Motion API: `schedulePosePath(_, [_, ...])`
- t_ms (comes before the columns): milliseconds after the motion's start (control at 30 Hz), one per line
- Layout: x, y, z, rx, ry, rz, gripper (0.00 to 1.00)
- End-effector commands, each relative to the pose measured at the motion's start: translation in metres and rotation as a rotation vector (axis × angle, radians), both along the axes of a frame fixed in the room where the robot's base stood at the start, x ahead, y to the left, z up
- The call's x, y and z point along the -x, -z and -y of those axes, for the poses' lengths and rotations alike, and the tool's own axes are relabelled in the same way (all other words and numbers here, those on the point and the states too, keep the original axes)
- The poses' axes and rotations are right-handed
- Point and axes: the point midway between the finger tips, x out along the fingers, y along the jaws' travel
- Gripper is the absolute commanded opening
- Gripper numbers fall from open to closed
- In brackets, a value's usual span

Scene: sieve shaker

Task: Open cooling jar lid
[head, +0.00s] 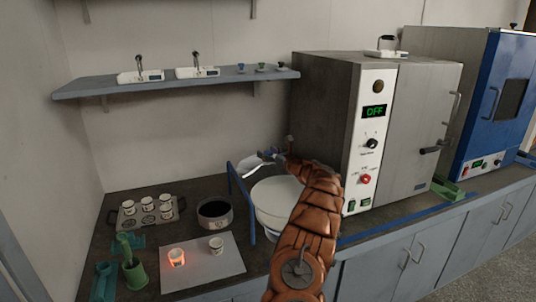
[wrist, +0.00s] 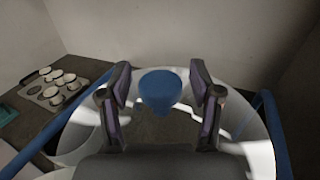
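The cooling jar (head: 272,208) is a wide, round, whitish vessel on the counter, partly hidden behind my arm in the head view. In the wrist view, a blue lid knob (wrist: 160,90) stands between my fingertips. A pale, see-through lid (wrist: 243,128) seems to spread around it, with bright glare; its edge is hard to separate from the jar. My gripper (wrist: 160,78) is open, one finger on each side of the knob, with a small gap showing on both sides. In the head view my gripper (head: 268,157) is small and its fingers are unclear.
Blue rails (head: 241,203) flank the jar. A dark pot (head: 214,222), a metal tray with several white cups (head: 130,224), a light mat (head: 205,268) with a glowing cup (head: 177,257), and green tools (head: 133,272) lie left. The grey oven (head: 330,95) stands close on the right.

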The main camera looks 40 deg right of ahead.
Motion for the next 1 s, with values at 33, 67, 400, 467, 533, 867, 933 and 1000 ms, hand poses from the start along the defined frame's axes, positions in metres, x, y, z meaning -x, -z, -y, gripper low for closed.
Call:
schedulePosePath(33, [0.000, 0.000, 0.000, 0.000, 0.000, 0.000, 0.68])
schedulePosePath(67, [0.000, 0.000, 0.000, 0.000, 0.000, 0.000, 0.68])
schedulePosePath(400, [0.004, 0.000, 0.001, -0.001, 0.001, -0.001, 0.68])
schedulePosePath(467, [0.008, 0.000, 0.001, 0.000, 0.002, -0.002, 0.68])
schedulePosePath(533, [0.015, -0.001, 0.003, 0.001, 0.003, -0.001, 0.68])
schedulePosePath(867, [0.059, -0.001, 0.004, -0.001, 0.002, 0.001, 0.68])
schedulePosePath(933, [0.070, -0.002, 0.005, -0.003, 0.003, 0.003, 0.68])
schedulePosePath(1000, [0.080, -0.002, 0.005, -0.002, 0.002, 0.003, 0.68])
